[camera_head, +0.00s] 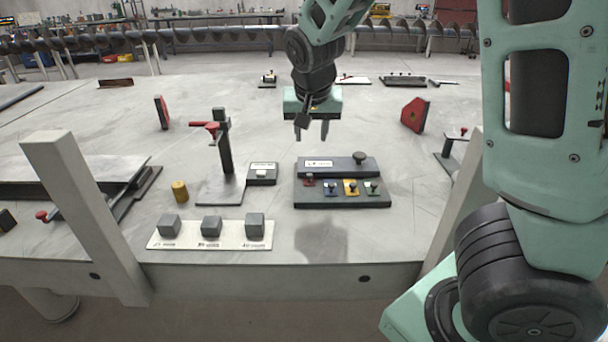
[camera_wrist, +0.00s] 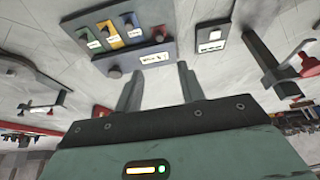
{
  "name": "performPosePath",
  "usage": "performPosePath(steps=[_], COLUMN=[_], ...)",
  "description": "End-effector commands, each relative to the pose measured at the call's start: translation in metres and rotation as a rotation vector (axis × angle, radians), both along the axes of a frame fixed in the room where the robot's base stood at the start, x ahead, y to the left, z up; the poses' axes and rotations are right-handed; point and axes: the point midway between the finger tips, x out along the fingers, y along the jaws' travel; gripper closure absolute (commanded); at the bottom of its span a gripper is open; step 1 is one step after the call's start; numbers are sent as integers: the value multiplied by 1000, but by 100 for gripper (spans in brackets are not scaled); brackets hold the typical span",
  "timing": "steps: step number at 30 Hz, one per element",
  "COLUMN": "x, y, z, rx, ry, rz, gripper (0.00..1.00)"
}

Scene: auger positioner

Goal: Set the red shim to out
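A dark stepped control block (camera_head: 342,201) stands on the grey table, below my gripper in the head view. A small red piece (camera_head: 309,181) sits at the left end of its lower step, beside blue (camera_head: 331,188), yellow (camera_head: 351,187) and green (camera_head: 373,188) pieces. Its setting is too small to read. The upper step has a white label and a dark knob (camera_head: 360,158). The block also shows in the wrist view (camera_wrist: 135,58), the red piece (camera_wrist: 159,35) at its right end. My gripper (camera_head: 311,132) is open and empty, above and apart from the block.
A small box with a pale button (camera_head: 262,173) and a dark post with a red handle (camera_head: 224,150) stand left of the block. A red bracket (camera_head: 415,115) stands back right.

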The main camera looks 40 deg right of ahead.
Motion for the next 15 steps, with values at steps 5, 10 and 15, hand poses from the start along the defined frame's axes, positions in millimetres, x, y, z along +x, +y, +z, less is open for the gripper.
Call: performPosePath(steps=[5, 10, 15], x=[10, 21, 33], y=[-10, -17, -24], z=[-38, -71, -103], rx=[-2, -1, -1], ry=[5, 5, 4], rz=[-5, -4, -2], gripper=[61, 61, 61])
